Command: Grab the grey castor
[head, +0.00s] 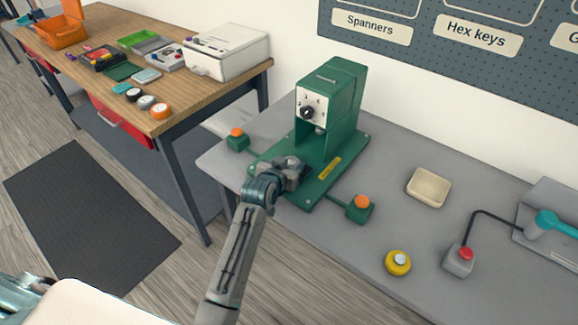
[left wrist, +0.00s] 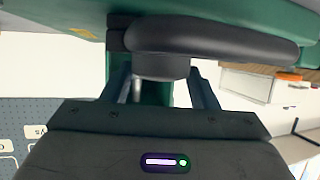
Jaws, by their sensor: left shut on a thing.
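The grey castor (left wrist: 215,42) is a dark, rounded wheel with a stubby hub, seen close up in the left wrist view. Its hub sits between the two fingers of my left gripper (left wrist: 163,80), which is shut on it. In the head view the left gripper (head: 284,176) reaches over the base of a green press (head: 328,120), below the press head. The castor (head: 292,162) shows there only as a small grey shape, partly hidden by the gripper. I cannot tell whether it touches the base. My right gripper is not in view.
Green boxes with orange buttons (head: 237,138) (head: 361,205) flank the press. A cream tray (head: 428,188), a yellow round piece (head: 397,263) and a red-button box (head: 459,260) lie to the right. A wooden table (head: 185,108) at left holds several round pieces.

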